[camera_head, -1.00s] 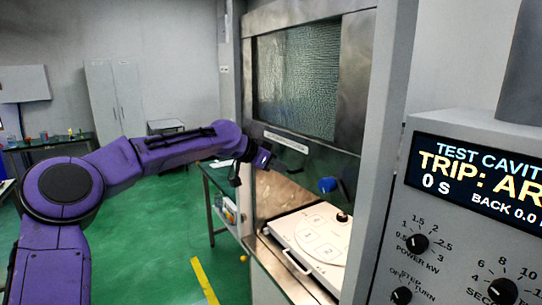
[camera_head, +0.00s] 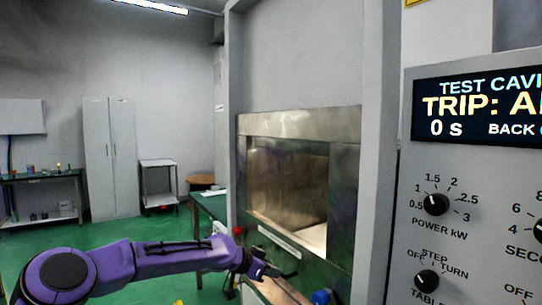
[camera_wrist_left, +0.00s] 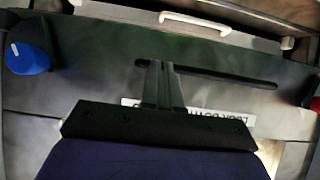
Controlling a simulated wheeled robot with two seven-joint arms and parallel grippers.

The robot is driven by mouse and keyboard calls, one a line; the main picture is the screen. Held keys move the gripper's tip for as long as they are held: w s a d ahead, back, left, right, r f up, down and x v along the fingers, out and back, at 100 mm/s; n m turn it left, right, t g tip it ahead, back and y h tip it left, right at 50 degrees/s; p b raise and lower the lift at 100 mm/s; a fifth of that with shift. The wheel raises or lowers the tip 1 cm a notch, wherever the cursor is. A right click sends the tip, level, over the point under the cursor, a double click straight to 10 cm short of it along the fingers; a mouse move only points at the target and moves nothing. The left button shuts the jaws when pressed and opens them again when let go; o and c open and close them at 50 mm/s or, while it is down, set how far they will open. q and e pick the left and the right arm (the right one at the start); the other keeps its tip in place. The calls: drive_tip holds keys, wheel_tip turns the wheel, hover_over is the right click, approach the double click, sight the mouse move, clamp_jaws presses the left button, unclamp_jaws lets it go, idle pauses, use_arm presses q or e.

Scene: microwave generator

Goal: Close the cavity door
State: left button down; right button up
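The cavity door (camera_head: 300,123) is a steel frame with a window, seen in the head view. Its lower rail, with a pale label strip (camera_head: 280,241), sits low across the front. Metallic cavity walls and part of a pale tray (camera_head: 314,237) show behind the window. Whether a gap remains below the door is hidden. My left gripper (camera_head: 278,271) is at the lower rail, just below the label. In the left wrist view its narrow fingers (camera_wrist_left: 163,80) are together and cross a dark bar (camera_wrist_left: 225,77); I cannot tell whether they grip it. My right gripper is not in view.
A blue knob (camera_head: 322,297) is right of the gripper. The control panel (camera_head: 470,190) fills the right side and reads TRIP. A green-topped table (camera_head: 208,203) stands left of the cavity. Green floor is open behind my left arm.

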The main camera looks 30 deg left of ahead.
use_arm(q)
wheel_tip(320, 180, down, 9)
drive_tip(key=b, duration=0.4)
drive_tip(key=shift+w+d+b, duration=0.2)
drive_tip(key=shift+b, duration=0.15)
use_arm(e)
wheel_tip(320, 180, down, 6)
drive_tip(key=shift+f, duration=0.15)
use_arm(q)
drive_tip(key=shift+a, duration=0.1)
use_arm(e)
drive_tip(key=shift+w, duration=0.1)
